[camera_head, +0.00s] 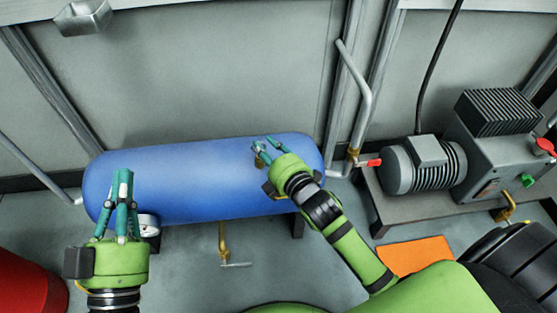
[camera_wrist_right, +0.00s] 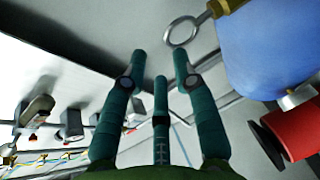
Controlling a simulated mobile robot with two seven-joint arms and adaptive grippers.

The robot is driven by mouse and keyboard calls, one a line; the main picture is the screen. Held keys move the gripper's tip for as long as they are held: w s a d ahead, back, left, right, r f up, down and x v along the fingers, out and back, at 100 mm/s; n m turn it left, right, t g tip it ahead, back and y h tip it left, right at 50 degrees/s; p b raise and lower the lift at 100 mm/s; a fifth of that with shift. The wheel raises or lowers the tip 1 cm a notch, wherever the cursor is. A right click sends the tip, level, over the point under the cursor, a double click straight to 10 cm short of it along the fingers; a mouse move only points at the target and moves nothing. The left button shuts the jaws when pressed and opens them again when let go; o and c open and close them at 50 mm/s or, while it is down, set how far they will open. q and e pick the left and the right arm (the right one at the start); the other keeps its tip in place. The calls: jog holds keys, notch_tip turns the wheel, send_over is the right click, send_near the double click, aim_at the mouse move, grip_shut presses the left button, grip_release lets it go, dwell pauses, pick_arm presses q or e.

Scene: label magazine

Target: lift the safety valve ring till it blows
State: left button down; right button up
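The safety valve ring (camera_wrist_right: 183,33) is a pale metal loop on a brass fitting (camera_wrist_right: 225,7) at the top of the blue tank (camera_wrist_right: 275,55). In the head view the tank (camera_head: 200,180) lies along the wall, and a small brass piece (camera_head: 260,153) shows beside my right fingers. My right gripper (camera_head: 264,145) is over the tank's right part. In the right wrist view its fingers (camera_wrist_right: 160,62) stand apart with nothing between them, and the ring is just beyond the right fingertip. My left gripper (camera_head: 122,178) points up in front of the tank's left end; its finger gap is unclear.
A compressor motor (camera_head: 423,165) stands on a bench at the right, near a pipe with a red-handled valve (camera_head: 370,163). A brass drain cock (camera_head: 223,243) hangs below the tank. A red object (camera_head: 30,285) is at lower left, an orange mat (camera_head: 415,255) on the floor.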

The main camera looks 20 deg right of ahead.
jog(key=a+v, duration=0.1)
jog(key=v, duration=0.6)
jog(key=shift+d, duration=0.45)
